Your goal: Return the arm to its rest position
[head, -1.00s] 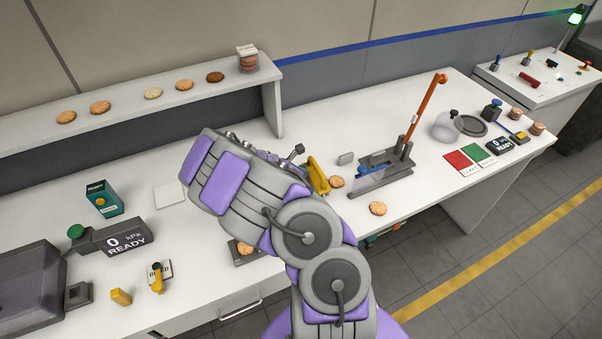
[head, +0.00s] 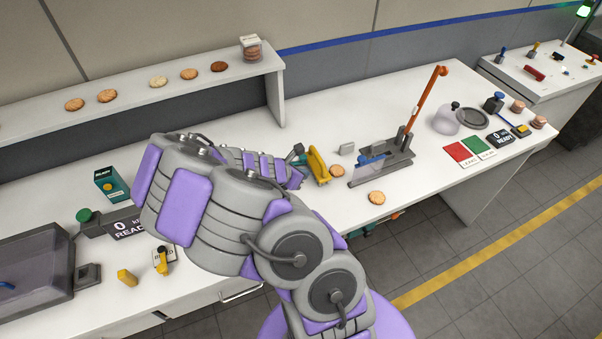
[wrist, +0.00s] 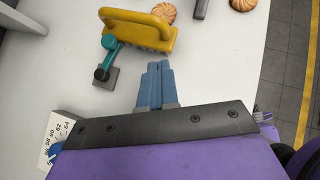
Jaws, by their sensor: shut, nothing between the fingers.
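My arm is folded over the middle of the bench (head: 250,130) in the head view, its purple and grey links bent back on themselves. My gripper (wrist: 157,66) shows in the wrist view, its two blue fingers together with nothing between them. It points towards a yellow-handled tool (wrist: 140,30) and a small teal-levered piece (wrist: 105,62), apparently above the bench top. In the head view the yellow tool (head: 318,165) lies just past the arm's end, and the fingertips are hidden there.
Two biscuits (head: 337,170) (head: 376,197) lie right of the arm, near a stand with an orange lever (head: 425,100). A shelf (head: 190,90) with several biscuits runs behind. A READY display (head: 128,228) and a clear-lidded box (head: 35,275) stand at left.

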